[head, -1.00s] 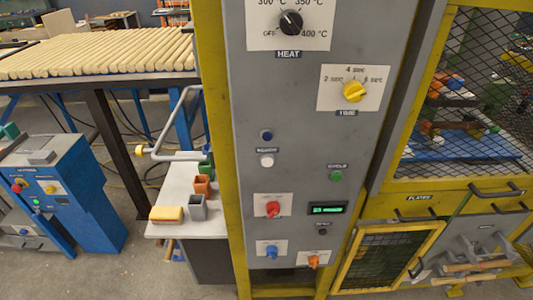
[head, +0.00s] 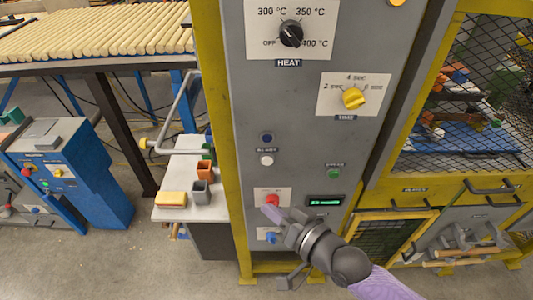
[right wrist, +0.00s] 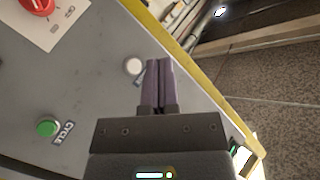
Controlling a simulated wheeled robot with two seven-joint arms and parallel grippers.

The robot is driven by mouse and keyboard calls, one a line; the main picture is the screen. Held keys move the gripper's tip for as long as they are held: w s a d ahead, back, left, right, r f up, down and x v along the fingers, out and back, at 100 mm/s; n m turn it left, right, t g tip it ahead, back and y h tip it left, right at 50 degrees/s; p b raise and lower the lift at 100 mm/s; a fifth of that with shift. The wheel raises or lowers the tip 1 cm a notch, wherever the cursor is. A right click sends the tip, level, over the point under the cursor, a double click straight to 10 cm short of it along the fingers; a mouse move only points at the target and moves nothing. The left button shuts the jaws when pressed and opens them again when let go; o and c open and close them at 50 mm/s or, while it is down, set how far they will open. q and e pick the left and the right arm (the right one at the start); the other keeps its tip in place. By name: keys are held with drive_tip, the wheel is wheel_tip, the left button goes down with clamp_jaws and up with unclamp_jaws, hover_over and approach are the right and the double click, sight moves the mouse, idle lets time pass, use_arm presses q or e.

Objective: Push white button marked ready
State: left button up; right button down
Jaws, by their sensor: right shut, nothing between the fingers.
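The white button (head: 266,160) is on the grey control panel (head: 300,110), just below a small label too blurred to read surely and a dark blue button (head: 266,138). In the right wrist view the white button (right wrist: 133,66) shows just left of my fingertips, with a gap between in the picture. My right gripper (head: 268,212) has purple fingers, shut and empty, in front of the panel near the red knob, below the white button. It also shows in the right wrist view (right wrist: 159,62). My left gripper is not in view.
A yellow frame (head: 213,110) edges the panel. A small table (head: 180,213) with cups stands left.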

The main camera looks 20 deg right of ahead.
sight(267, 161)
drive_tip(key=shift+a+r, duration=0.15)
drive_tip(key=shift+r, duration=0.3)
drive_tip(key=w+b, duration=0.2)
drive_tip(key=w+d+b, duration=0.1)
drive_tip(key=w, duration=0.2)
drive_tip(key=w+d+b, duration=0.1)
drive_tip(key=w+b, duration=0.1)
drive_tip(key=w, duration=0.1)
drive_tip(key=shift+w+d+b, duration=0.2)
drive_tip(key=shift+w+b, duration=0.05)
drive_tip(key=shift+b, duration=0.1)
idle(1.1)
idle(0.5)
